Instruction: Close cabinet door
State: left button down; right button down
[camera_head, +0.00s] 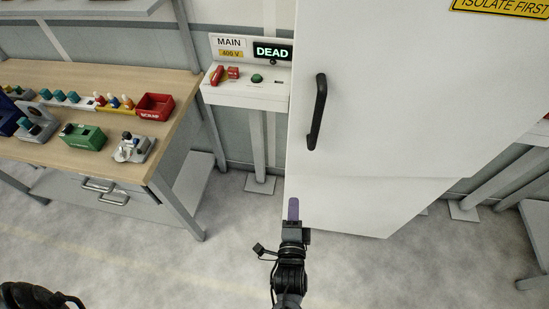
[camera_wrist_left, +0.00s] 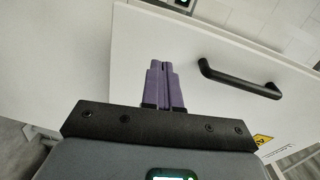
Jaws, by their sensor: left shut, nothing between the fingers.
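The white cabinet door (camera_head: 400,110) is a large panel on the right of the head view, with a black bar handle (camera_head: 318,112) near its left edge. I cannot tell clearly how far the door stands open. In the wrist view the door (camera_wrist_left: 215,65) fills much of the picture, and the handle (camera_wrist_left: 238,80) lies right of the fingers. My left gripper (camera_head: 293,209) is shut and empty, its purple fingertips overlapping the door's lower left part in the head view. The fingers also show in the wrist view (camera_wrist_left: 164,85). Contact with the door cannot be told. My right gripper is not in view.
A control box (camera_head: 248,92) with a "DEAD" display stands just left of the door. A wooden workbench (camera_head: 110,78) with a red scrap bin (camera_head: 155,107) and small devices is at left. A yellow sign (camera_head: 505,6) is high on the door. The foreground floor is clear.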

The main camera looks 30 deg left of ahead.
pick_arm(q)
jog(key=y, duration=0.1)
jog(key=b, duration=0.1)
send_near(291, 156)
jog(key=shift+m, duration=0.3)
jog(key=x, duration=0.6)
jog(key=shift+w+a, duration=0.25)
jog(key=shift+w, duration=0.05)
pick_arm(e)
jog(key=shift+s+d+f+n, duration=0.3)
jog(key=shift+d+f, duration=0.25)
